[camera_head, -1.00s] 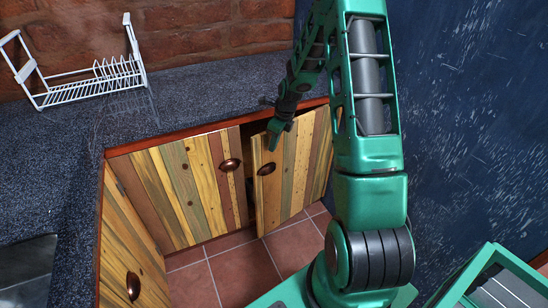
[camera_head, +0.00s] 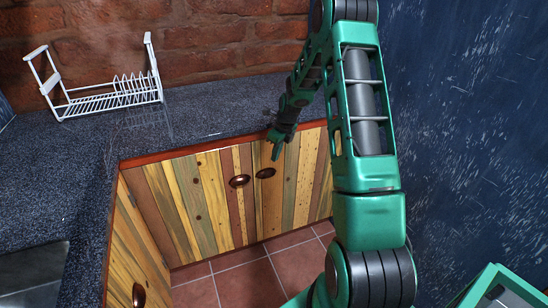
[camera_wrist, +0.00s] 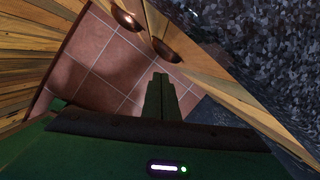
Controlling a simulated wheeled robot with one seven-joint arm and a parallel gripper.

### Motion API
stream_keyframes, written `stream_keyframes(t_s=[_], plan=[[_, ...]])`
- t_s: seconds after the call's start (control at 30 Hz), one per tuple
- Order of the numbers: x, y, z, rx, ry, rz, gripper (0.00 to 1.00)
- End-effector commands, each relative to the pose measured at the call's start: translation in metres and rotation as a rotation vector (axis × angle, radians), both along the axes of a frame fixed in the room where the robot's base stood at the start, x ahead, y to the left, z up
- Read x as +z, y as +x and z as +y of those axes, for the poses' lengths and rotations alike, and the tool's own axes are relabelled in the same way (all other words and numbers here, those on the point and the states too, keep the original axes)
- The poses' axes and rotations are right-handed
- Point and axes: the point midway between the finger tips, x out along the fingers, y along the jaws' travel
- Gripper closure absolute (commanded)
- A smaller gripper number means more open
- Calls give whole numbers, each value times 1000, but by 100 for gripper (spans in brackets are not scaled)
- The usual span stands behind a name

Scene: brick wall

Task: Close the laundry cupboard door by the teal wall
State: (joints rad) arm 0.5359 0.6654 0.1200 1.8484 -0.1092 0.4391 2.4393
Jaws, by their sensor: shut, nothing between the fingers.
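The right cupboard door (camera_head: 298,185), of striped wooden planks with a dark cup handle (camera_head: 265,173), is beside the dark blue wall. It looks flush with the left door (camera_head: 205,200), with no clear gap between them. My green gripper (camera_head: 276,150) is shut and empty at the upper left part of the right door, just under the counter edge; whether it touches the door is unclear. In the wrist view, the gripper (camera_wrist: 160,82) points along the planks of the right door (camera_wrist: 215,80), near its handle (camera_wrist: 165,50).
The left door has its own handle (camera_head: 239,181). A speckled counter (camera_head: 215,115) runs above, with a white dish rack (camera_head: 110,100) on it. The dark blue wall (camera_head: 465,140) is close on the right. Red tile floor (camera_head: 245,275) lies clear in front.

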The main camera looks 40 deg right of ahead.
Motion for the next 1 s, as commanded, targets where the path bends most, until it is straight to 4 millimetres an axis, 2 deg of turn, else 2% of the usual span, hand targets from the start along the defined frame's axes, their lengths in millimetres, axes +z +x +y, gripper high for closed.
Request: stream_keyframes(t_s=[0.5,0.63,0.87,1.0], plan=[[79,-12,4,0,-2,-2,100],[89,-14,5,0,0,0,100],[93,-15,5,1,-1,1,100],[101,-24,8,58,-26,5,100]])
